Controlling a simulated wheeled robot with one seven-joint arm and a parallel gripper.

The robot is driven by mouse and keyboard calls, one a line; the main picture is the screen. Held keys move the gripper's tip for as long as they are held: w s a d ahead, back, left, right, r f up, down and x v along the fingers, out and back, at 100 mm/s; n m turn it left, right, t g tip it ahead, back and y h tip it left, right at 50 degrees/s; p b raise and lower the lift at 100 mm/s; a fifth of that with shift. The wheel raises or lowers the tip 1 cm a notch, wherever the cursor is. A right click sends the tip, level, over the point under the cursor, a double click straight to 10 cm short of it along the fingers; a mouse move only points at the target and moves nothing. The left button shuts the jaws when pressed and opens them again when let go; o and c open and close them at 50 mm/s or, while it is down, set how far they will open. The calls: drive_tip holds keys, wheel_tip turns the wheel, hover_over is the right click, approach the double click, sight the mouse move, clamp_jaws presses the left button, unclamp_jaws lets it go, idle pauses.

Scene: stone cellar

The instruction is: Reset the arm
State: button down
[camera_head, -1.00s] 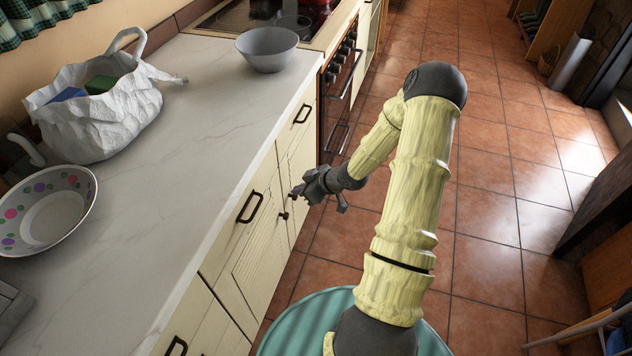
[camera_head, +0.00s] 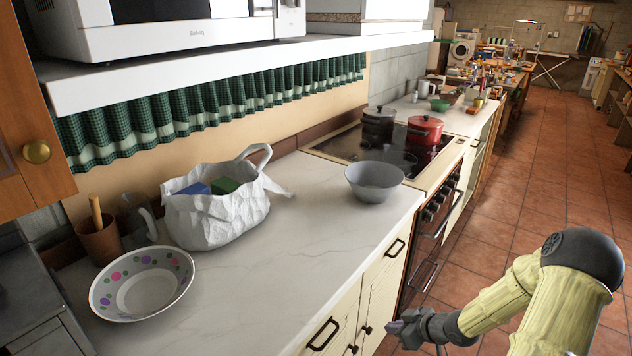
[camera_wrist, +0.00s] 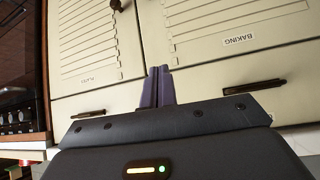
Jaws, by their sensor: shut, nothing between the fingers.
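My gripper (camera_head: 398,328) is low at the right of the head view, beside the cream cabinet fronts and below the counter's edge. My arm is bent beside the counter. In the wrist view the two fingers of my gripper (camera_wrist: 159,88) are together, with nothing between them. They point at the cream cabinet doors (camera_wrist: 225,25), one of them labelled "BAKING". I cannot tell how wide the gap to the doors is.
The pale counter (camera_head: 290,250) holds a dotted bowl (camera_head: 142,283), a white bag (camera_head: 215,212) with blue and green items, and a grey bowl (camera_head: 374,181). Pots stand on the stove (camera_head: 345,143). The tiled floor (camera_head: 545,150) beyond my arm is open.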

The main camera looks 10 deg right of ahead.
drive_tip(key=s+a+r+m+g+h, duration=0.35)
drive_tip(key=s+a+r, duration=0.25)
drive_tip(key=s+r, duration=0.25)
drive_tip(key=s+a+r+m+g+h, duration=0.2)
drive_tip(key=s+a+r+m, duration=0.2)
drive_tip(key=s+a+r, duration=0.4)
wheel_tip(320, 180, up, 15)
drive_tip(key=d+p, duration=0.1)
drive_tip(key=p, duration=1.3)
drive_tip(key=shift+w+d+f, duration=0.2)
drive_tip(key=shift+w+d, duration=0.05)
drive_tip(key=shift+w, duration=0.2)
drive_tip(key=shift+t, duration=0.25)
